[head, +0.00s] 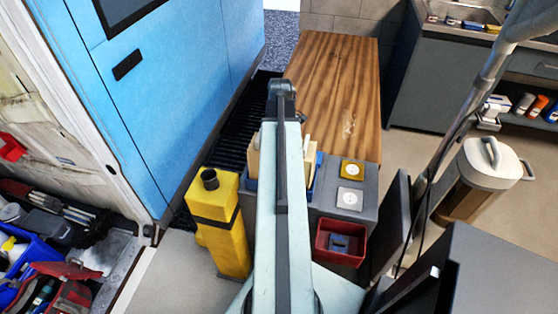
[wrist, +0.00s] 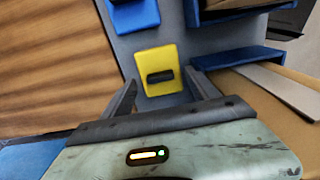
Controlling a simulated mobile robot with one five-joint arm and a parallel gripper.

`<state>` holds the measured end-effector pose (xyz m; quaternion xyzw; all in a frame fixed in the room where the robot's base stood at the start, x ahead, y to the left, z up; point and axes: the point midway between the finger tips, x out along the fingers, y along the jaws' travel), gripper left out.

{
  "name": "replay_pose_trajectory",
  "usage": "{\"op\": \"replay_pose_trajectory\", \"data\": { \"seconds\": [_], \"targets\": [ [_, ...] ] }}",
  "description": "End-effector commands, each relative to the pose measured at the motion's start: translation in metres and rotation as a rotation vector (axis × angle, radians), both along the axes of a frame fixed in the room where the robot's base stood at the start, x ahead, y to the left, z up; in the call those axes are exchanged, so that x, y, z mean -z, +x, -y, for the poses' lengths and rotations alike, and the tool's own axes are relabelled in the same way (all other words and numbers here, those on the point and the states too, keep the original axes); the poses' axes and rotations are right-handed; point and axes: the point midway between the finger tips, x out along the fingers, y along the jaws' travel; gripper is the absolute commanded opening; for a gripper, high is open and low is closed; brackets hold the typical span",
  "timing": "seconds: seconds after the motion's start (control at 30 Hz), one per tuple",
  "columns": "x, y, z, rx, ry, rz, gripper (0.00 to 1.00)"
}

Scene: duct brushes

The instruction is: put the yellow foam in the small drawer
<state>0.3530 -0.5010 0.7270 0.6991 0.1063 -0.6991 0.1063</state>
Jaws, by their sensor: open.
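In the wrist view, the yellow foam (wrist: 168,53) is a yellow block with a dark bar across its middle, against a grey surface. My gripper (wrist: 160,92) is open, one finger to each side of the block's near end. Nothing is held, and I cannot tell whether a finger touches the foam. In the head view, my arm hides this spot; the end of my arm shows in front of the wooden table. I cannot make out the small drawer for certain in either view.
A blue block (wrist: 133,15) lies beyond the foam. A blue-rimmed holder (wrist: 240,57) with pale boards stands close on the right. The grey unit (head: 326,202) bears yellow and white squares and a red bin (head: 341,258). A yellow canister (head: 222,240) stands left; a wooden table (head: 335,70) lies beyond.

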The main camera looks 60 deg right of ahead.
Motion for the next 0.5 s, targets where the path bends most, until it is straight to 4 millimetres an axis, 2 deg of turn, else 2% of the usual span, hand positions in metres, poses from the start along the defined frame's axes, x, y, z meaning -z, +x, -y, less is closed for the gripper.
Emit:
{"op": "replay_pose_trajectory", "data": {
  "seconds": [0.03,0.1,0.37,0.47,0.5],
  "targets": [
    [0.019,0.000,-0.001,0.000,0.000,0.000,0.69],
    [0.028,0.000,0.000,0.000,0.000,0.000,0.69],
    [0.027,0.001,-0.001,-0.001,0.000,0.000,0.69],
    [0.027,0.001,-0.001,-0.001,0.000,0.000,0.44],
    [0.027,0.001,-0.001,-0.001,0.000,0.000,0.33]
  ]
}}
